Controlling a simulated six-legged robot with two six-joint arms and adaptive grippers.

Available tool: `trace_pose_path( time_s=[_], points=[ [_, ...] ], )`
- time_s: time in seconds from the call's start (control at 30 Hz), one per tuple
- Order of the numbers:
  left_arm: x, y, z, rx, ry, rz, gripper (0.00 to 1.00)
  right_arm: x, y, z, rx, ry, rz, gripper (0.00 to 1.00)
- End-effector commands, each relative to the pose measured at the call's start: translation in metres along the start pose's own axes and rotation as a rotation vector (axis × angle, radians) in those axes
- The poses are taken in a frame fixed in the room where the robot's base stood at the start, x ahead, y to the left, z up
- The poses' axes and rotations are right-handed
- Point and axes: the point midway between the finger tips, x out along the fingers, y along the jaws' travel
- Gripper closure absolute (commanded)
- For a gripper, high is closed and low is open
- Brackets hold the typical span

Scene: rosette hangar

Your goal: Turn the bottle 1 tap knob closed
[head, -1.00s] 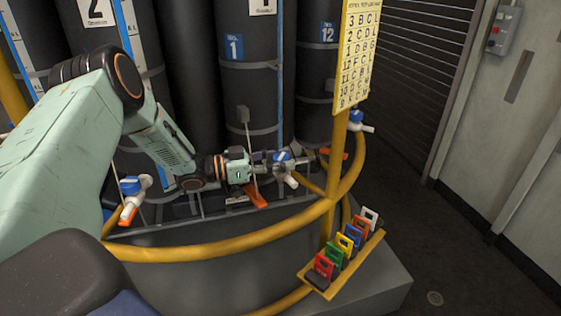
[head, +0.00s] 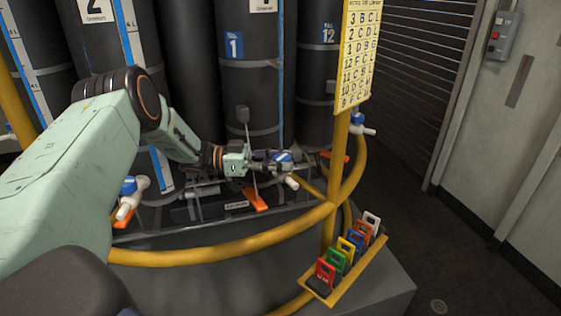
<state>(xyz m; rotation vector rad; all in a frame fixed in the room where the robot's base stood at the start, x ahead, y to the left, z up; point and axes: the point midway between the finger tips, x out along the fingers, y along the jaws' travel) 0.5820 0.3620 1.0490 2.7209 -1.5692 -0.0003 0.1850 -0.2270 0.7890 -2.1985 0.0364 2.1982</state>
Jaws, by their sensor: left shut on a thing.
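Bottle 1 (head: 249,95) is a tall dark cylinder with a blue "1" label, standing behind the yellow rail. In front of it is its tap, with a blue knob (head: 284,156) and a white spout (head: 292,183) pointing down to the right. My left arm reaches in from the left. My left gripper (head: 283,165) is at the knob, shut on it, and the fingers cover part of the knob. The knob's exact angle is hard to tell. My right gripper is out of view.
A yellow rail (head: 215,249) curves in front of the taps, with a yellow post (head: 334,190) on the right. Other blue-knobbed taps stand at left (head: 129,187) and far right (head: 357,119). A rack of colored tags (head: 322,296) is at lower right. Dark floor lies open beyond.

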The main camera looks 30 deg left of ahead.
Motion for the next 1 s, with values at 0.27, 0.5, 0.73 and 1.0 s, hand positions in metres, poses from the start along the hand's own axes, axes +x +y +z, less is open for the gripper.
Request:
trace_pose_path(
  time_s=[0.27, 0.5, 0.73, 1.0],
  points=[
    [0.001, -0.001, -0.001, 0.002, 0.002, -0.001, 0.45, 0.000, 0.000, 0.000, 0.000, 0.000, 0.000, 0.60],
    [0.000, 0.000, -0.001, 0.001, 0.001, -0.001, 0.37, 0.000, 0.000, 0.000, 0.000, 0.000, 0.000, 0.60],
    [0.000, -0.001, -0.005, 0.002, 0.002, -0.002, 0.37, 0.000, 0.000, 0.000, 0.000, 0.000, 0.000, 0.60],
    [0.000, -0.001, -0.042, 0.005, 0.006, -0.003, 0.37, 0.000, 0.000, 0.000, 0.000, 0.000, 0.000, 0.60]
  ],
)
